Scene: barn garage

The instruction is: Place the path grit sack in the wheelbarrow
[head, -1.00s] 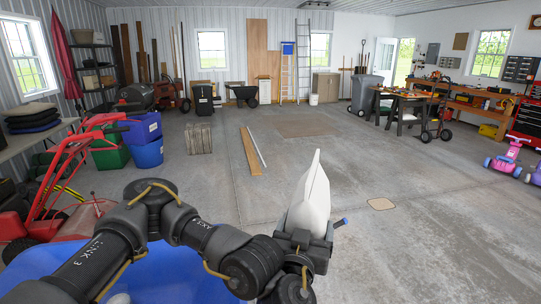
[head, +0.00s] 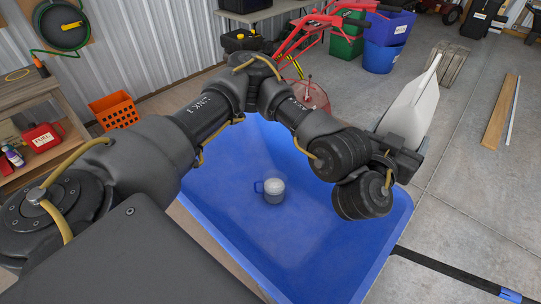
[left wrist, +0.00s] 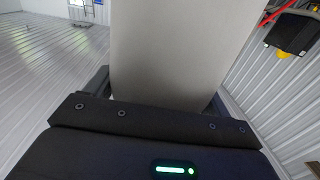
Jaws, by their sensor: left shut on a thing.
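A pale, plain sack (head: 412,105) stands upright in my left gripper (head: 402,146), which is shut on its lower part. It fills the middle of the left wrist view (left wrist: 180,45), between the fingers; no label shows. I cannot tell from its face whether it is the path grit. The blue wheelbarrow tray (head: 235,218) is below my left arm, and the sack is above and beyond its right rim in the head view. My right gripper is not in view.
Red machinery (head: 310,95) and a blue bin (head: 383,56) stand beyond the tray. An orange crate (head: 114,110) is at left. Planks (head: 500,112) lie at right; concrete floor between is clear.

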